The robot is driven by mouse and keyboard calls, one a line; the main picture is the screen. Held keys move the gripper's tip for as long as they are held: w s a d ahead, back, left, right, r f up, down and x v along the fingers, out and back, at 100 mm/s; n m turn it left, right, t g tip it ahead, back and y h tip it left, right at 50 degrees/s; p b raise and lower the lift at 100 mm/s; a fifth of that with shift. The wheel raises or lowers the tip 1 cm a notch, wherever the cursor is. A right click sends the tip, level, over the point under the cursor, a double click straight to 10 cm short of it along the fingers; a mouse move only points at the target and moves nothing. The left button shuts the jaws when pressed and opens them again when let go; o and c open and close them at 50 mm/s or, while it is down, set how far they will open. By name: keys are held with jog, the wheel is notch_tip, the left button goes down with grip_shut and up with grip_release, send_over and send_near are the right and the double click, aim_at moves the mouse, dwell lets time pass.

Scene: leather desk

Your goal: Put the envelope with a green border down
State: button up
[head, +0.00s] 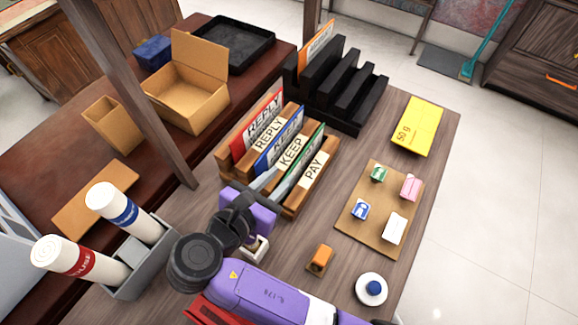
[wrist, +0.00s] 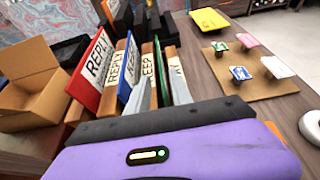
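The envelope with a green border (head: 307,154) stands upright in the wooden rack (head: 291,212), in the slot between the KEEP and PAY dividers. Its green edge also shows in the wrist view (wrist: 154,88). My purple gripper (head: 277,176) is at the near end of the rack, low beside the slots. In the wrist view its two grey fingers (wrist: 160,78) stand apart, with the green edge showing between and beyond them. I see no grip on the envelope. Its lower part is hidden by the dividers and my gripper.
Red-bordered (head: 262,112) and blue-bordered (head: 284,130) envelopes stand in the other slots. A black rack (head: 340,85) is behind. A brown board (head: 370,225) with small items, a yellow box (head: 418,126) and an orange block (head: 319,259) lie to the right. Bare desk separates them.

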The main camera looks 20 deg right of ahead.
jog(key=shift+v, duration=2.2)
